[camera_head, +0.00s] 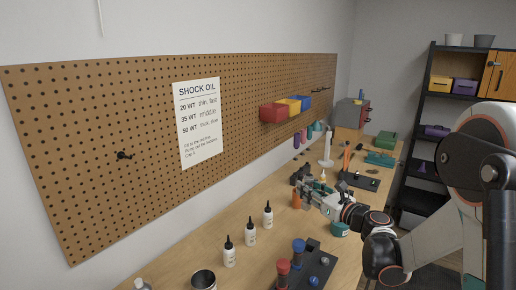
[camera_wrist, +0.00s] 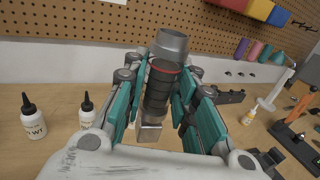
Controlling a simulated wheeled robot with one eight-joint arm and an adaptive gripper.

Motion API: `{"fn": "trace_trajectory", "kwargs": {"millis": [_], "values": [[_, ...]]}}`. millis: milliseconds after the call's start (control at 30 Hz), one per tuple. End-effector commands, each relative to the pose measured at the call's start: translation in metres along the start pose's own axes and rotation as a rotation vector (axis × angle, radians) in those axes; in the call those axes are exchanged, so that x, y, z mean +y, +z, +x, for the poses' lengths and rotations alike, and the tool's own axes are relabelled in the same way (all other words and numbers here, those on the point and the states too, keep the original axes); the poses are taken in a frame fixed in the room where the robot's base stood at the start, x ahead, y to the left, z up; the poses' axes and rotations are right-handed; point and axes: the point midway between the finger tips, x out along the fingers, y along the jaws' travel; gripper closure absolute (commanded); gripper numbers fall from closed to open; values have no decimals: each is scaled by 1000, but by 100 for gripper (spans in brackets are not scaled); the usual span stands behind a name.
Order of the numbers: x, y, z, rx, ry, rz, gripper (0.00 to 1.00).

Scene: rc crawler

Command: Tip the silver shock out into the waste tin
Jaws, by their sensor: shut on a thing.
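The silver shock (camera_wrist: 171,44) is in my gripper (camera_wrist: 162,88) in the wrist view. It has a wide silver end at the top, a dark body with a thin red ring, and a pale metal end lower down. My gripper's teal-padded fingers are shut on its body from both sides, and it leans slightly. In the head view my gripper (camera_head: 318,193) is over the middle of the bench, and the shock is too small to make out there. An open tin (camera_head: 203,280), which looks like the waste tin, stands at the near bottom edge, well apart from my gripper.
White bottles with black nozzles (camera_head: 250,233) stand between my gripper and the tin. A dark stand (camera_head: 315,268) holds a red shock (camera_head: 283,270) and a blue shock (camera_head: 298,250). Tools and a tall white holder (camera_head: 327,150) crowd the far bench. The pegboard (camera_head: 120,110) rises behind.

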Motion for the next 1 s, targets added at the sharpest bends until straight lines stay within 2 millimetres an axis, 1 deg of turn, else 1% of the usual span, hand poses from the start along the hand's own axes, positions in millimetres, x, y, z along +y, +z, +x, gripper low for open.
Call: {"fn": "trace_trajectory", "kwargs": {"millis": [33, 167, 300, 500, 700, 1000], "values": [[3, -5, 4, 0, -47, 0, 100], [0, -15, 7, 0, -194, 0, 100], [-2, -25, 1, 0, -345, 0, 100], [-5, -34, -13, 0, -503, 0, 100], [-6, -37, -22, 0, -569, 0, 100], [-6, -37, -22, 0, -575, 0, 100]]}}
